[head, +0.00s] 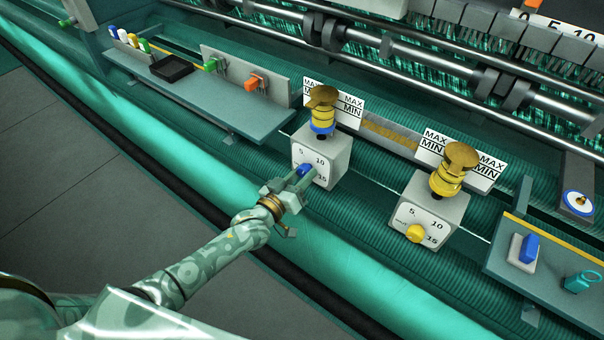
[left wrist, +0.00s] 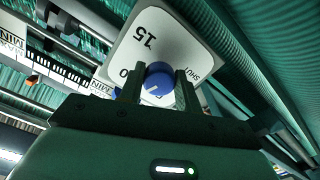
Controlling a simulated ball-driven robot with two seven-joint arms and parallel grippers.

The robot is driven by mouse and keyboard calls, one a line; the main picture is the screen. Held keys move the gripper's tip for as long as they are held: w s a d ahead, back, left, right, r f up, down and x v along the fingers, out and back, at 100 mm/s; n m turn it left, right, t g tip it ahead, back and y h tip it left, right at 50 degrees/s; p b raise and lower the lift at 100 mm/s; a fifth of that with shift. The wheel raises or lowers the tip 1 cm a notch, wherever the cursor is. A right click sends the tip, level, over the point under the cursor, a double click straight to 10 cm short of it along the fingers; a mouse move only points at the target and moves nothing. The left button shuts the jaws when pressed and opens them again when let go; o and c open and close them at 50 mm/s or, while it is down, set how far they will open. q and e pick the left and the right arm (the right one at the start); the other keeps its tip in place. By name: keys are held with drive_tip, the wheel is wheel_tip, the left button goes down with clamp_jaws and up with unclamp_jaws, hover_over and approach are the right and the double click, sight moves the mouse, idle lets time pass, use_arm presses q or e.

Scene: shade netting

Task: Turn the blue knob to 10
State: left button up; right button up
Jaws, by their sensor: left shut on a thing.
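The blue knob (head: 304,170) is on the front of a pale box (head: 331,160) with a dial marked 5, 10 and 15. My left gripper (head: 299,178) is shut on the knob, with one finger on each side. In the left wrist view, the knob (left wrist: 159,79) sits between the fingers of my left gripper (left wrist: 158,88). A white mark shows on the knob's lower left in that view. The 15 and part of the 10 are readable there; I cannot tell exactly which number the mark meets. My right gripper is not in view.
A second box (head: 430,212) with a yellow knob (head: 415,233) stands to the right. A shelf (head: 215,108) with a black tray (head: 171,68) and an orange knob (head: 256,82) is at the upper left. A panel with a blue switch (head: 530,247) is at the far right.

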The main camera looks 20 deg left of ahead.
use_arm(q)
drive_tip(key=shift+f+m, duration=0.2)
drive_tip(key=shift+m, duration=1.7)
drive_tip(key=o, duration=1)
drive_tip(key=shift+r, duration=0.1)
drive_tip(key=shift+c, duration=0.2)
drive_tip(key=v, duration=1.6)
drive_tip(key=shift+s+p, duration=0.2)
drive_tip(key=shift+p, duration=0.1)
drive_tip(key=shift+a, duration=0.1)
